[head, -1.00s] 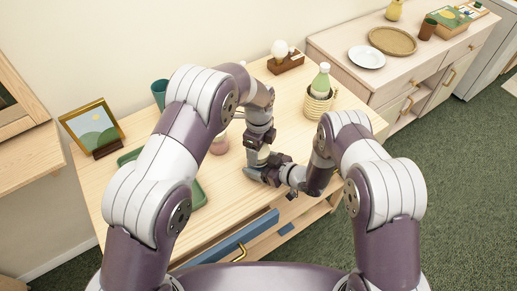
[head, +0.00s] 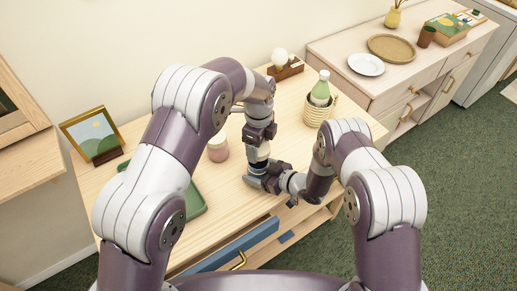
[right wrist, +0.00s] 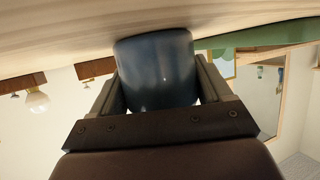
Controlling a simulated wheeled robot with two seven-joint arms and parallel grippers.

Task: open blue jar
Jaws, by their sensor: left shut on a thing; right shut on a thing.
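The blue jar (right wrist: 157,72) stands on the wooden tabletop and shows between my right gripper's fingers in the right wrist view. In the head view my grippers hide most of it. My right gripper (right wrist: 160,95) is shut around the jar's body from the side; it also shows low at the jar in the head view (head: 262,180). My left gripper (head: 260,147) points down from above and is shut at the jar's top, on its lid. The lid is mostly hidden, so I cannot tell whether it is apart from the jar.
A pink jar (head: 218,149) stands left of the grippers, near a green tray (head: 194,208). A woven basket (head: 318,110) holds a green bottle (head: 321,88). A picture frame (head: 91,132) is at left. A blue-fronted drawer (head: 225,248) sticks out in front.

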